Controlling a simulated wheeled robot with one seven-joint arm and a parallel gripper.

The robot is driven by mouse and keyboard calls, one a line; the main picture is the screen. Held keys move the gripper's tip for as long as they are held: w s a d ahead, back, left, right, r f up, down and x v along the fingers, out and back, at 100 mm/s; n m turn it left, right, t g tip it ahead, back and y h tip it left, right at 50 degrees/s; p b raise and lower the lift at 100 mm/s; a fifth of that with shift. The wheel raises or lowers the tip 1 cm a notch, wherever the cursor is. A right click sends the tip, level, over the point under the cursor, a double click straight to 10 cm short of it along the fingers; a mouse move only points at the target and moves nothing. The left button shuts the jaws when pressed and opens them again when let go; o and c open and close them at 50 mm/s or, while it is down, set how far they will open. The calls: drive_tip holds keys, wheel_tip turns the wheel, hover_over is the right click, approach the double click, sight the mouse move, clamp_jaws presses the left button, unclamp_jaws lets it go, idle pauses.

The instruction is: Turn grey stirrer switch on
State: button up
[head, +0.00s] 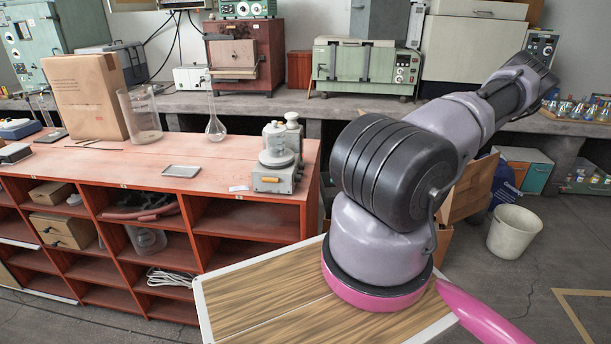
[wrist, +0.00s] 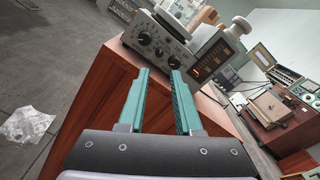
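In the wrist view, a grey panel with several dark knobs (wrist: 158,40) lies just beyond my fingertips. A housing with a lit orange display (wrist: 211,61) is right of it. I cannot tell which knob is the switch or how it is set. My gripper (wrist: 160,74) is open and empty, its two teal fingers apart and pointing at the panel. The head view does not show the fingers.
The red shelf unit (head: 240,218) holds the stirrer. A tall flask (head: 214,127), a glass cylinder (head: 140,115) and a small tray (head: 182,171) stand left of it. A reddish furnace (head: 244,55) is on the back bench. A white bucket (head: 514,231) stands on the floor.

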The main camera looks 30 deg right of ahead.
sight(300, 173)
drive_tip(key=x, duration=1)
drive_tip(key=shift+a, duration=0.15)
clamp_jaws()
